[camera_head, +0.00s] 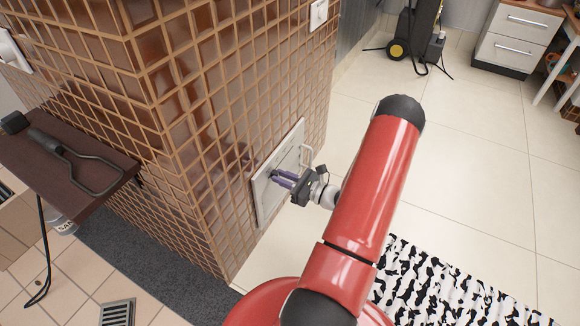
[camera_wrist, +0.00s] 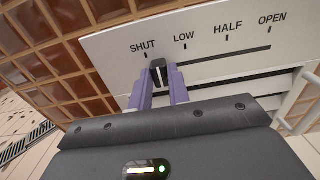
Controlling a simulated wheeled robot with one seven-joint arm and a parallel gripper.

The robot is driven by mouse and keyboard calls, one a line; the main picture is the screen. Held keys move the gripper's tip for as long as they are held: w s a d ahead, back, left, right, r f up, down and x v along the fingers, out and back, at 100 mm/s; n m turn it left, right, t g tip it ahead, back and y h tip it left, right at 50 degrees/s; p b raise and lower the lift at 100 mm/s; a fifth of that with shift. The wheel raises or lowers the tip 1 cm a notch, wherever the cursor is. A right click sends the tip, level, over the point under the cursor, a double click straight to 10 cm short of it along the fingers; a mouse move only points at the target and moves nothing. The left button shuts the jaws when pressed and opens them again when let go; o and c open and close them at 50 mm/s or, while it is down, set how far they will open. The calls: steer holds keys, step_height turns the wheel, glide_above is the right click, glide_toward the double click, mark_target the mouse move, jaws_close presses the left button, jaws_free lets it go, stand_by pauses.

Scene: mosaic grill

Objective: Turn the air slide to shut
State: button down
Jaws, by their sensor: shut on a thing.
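The air slide's pale plate (camera_head: 292,150) is set in the tiled wall. In the wrist view the plate (camera_wrist: 105,45) carries the marks SHUT, LOW, HALF and OPEN above a straight dark slot (camera_wrist: 230,57). The dark slide knob (camera_wrist: 158,70) stands at the slot's left part, just below and slightly right of the SHUT mark. My gripper (camera_head: 278,178) is at the plate, and its purple fingers (camera_wrist: 160,84) are shut on the knob from both sides. The fingers hide the knob's sides and the slot's left end.
A light bar handle (camera_head: 307,155) sticks out from the plate's right side, close to my gripper; it also shows in the wrist view (camera_wrist: 300,105). A dark shelf (camera_head: 105,185) with a looped tool (camera_head: 75,160) is at left. Open tiled floor (camera_head: 460,160) lies to the right.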

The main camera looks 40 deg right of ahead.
steer(key=shift+s+a, duration=0.2)
steer(key=shift+a, duration=0.3)
steer(key=shift+s+a, duration=0.2)
steer(key=shift+a, duration=0.25)
steer(key=c, duration=1.3)
jaws_free()
steer(key=shift+s+d, duration=0.2)
steer(key=shift+s, duration=0.05)
steer(key=v, duration=0.7)
steer(key=shift+s, duration=0.15)
